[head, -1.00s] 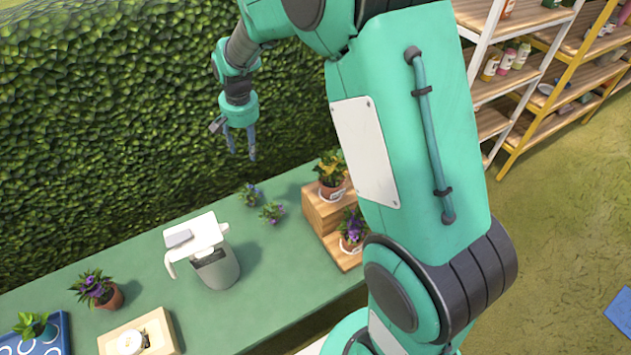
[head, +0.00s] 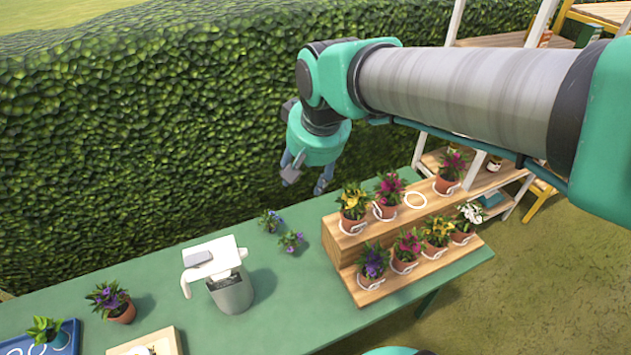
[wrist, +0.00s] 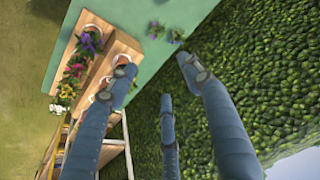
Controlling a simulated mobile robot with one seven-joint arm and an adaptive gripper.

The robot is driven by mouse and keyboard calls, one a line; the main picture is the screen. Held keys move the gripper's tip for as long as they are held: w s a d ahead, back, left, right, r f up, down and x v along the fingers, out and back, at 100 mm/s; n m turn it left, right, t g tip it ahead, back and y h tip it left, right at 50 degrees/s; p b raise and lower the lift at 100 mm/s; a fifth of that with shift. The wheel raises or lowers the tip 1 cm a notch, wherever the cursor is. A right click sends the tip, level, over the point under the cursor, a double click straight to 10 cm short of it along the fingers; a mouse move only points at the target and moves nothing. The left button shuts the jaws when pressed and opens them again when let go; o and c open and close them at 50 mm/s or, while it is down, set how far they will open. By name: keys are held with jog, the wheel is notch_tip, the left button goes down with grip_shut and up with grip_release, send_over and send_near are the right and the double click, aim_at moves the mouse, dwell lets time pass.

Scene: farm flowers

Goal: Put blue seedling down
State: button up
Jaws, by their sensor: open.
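Two small seedlings lie on the green table (head: 285,305) by the hedge. The bluer one (head: 270,220), which looks like the blue seedling, is nearer the hedge; it also shows in the wrist view (wrist: 176,36). A more purple seedling (head: 291,241) is just beside it, and in the wrist view (wrist: 155,30) it is nearer the wooden stand. My gripper (head: 306,178) is open and empty, above the table's back edge, up and to the right of both seedlings. In the wrist view its fingers (wrist: 158,76) are spread with nothing between them.
A stepped wooden stand (head: 340,250) with several potted flowers and an empty white ring (head: 415,200) is right of the seedlings. A grey and white watering can (head: 230,290) stands to their left. A potted purple plant (head: 112,302) and blue tray (head: 65,340) are farther left. A hedge (head: 150,150) runs behind.

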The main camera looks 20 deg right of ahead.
jog(key=s+n+t, duration=0.1)
jog(key=s, duration=1.2)
jog(key=shift+s+d+r+n, duration=0.3)
jog(key=shift+s+r, duration=0.05)
jog(key=shift+f+b, duration=1.05)
jog(key=shift+r, duration=0.1)
